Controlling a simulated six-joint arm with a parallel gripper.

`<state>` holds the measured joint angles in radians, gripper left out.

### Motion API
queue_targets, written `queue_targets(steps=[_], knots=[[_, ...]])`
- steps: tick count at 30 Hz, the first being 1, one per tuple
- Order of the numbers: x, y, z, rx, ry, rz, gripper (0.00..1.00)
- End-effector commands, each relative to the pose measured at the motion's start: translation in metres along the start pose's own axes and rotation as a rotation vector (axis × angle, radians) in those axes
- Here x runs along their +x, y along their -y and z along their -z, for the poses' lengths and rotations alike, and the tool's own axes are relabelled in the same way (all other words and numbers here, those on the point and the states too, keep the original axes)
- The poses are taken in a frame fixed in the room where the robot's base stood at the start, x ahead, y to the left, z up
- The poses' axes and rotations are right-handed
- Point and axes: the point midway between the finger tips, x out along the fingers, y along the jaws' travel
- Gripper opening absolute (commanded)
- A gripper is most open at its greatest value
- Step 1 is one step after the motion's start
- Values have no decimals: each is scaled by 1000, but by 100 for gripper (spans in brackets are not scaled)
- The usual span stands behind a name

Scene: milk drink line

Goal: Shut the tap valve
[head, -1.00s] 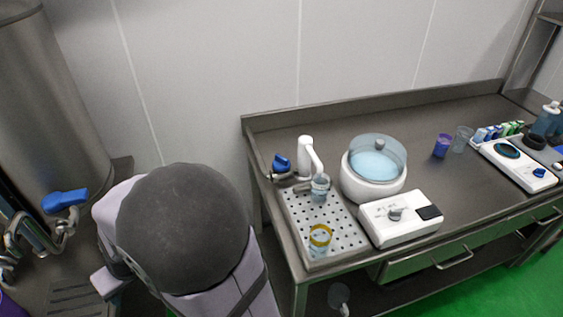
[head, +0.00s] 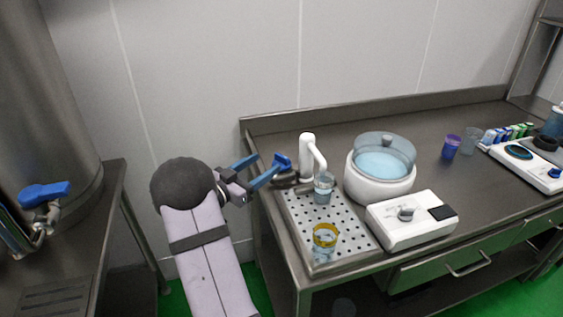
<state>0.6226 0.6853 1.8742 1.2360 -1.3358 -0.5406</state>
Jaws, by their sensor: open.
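A white tap (head: 307,158) stands at the left end of the steel counter, with a blue valve handle (head: 282,160) on its left side. Its spout bends down over a clear cup (head: 324,190). My gripper (head: 269,164) is open, its blue fingers just left of this handle. The fingers overlap the handle in the picture, so I cannot tell whether they touch it. Another blue lever (head: 45,191) sits on a metal tap by the steel tank at the left. I cannot tell whether liquid runs from either tap.
A white pot with a clear lid (head: 380,178) and a white control box (head: 410,218) stand to the right. A purple cup (head: 451,146) is farther right. A gap separates the counter from the tank's table.

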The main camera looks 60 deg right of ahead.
Motion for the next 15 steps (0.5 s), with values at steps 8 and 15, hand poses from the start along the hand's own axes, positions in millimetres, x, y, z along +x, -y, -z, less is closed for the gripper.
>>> queue_targets(steps=[8,15], knots=[[7,-12,1,-6,-20,-49,59],[28,-13,2,-6,-19,-49,59]])
